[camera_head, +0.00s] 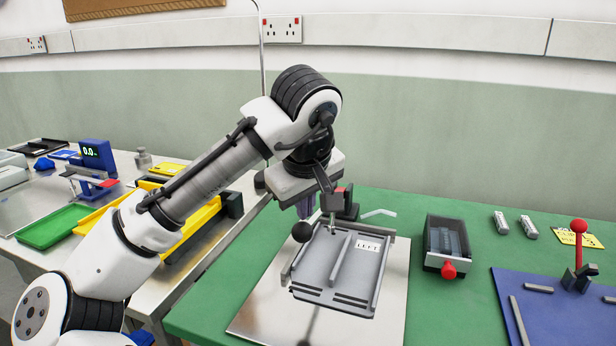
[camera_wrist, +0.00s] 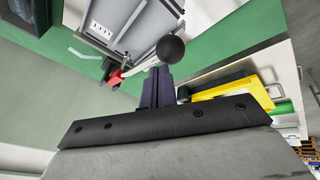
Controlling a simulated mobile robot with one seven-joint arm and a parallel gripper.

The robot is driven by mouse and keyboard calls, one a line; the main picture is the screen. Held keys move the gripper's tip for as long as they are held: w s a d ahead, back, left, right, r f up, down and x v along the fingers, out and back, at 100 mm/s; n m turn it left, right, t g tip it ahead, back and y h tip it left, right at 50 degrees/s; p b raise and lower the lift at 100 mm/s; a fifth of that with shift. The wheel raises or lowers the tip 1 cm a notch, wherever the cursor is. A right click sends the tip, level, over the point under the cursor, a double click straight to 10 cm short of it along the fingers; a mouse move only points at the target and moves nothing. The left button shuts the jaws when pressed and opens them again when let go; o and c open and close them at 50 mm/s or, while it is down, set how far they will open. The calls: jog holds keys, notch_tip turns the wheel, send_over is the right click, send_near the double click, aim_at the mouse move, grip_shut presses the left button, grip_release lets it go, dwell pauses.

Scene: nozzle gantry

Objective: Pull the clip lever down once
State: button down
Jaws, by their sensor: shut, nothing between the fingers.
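A lever with a black ball knob (camera_head: 302,232) stands at the fixture in the middle of the green bench. In the wrist view the black knob (camera_wrist: 171,50) is close to my fingertips, with a pale rod running left from it. My gripper (camera_head: 305,208) has purple fingers closed together and empty, just above the knob in the head view. The fingers (camera_wrist: 157,76) also show in the wrist view; I cannot tell whether they touch the knob. A second lever with a red knob (camera_head: 578,227) stands upright on the right. My wrist partly hides the fixture's upper part.
A grey tray marked LEFT (camera_head: 352,275) lies on a metal plate (camera_head: 385,330). A grey box with a red knob (camera_head: 447,245) stands to its right. A blue board (camera_head: 565,325) and a yellow note (camera_head: 572,238) are farther right. Yellow bins (camera_head: 195,225) lie left.

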notch_tip(320, 180, up, 7)
jog(key=w+d+p, duration=0.1)
jog(key=w+p, duration=0.2)
jog(key=p, duration=0.3)
jog(key=shift+p, duration=0.3)
dwell(0.4)
jog(key=r+p, duration=0.1)
jog(key=w+r+p, duration=0.1)
jog(key=r+p, duration=0.2)
jog(key=p, duration=0.1)
jog(key=shift+w+d+r, duration=0.25)
jog(key=shift+w+r, duration=0.15)
dwell(0.4)
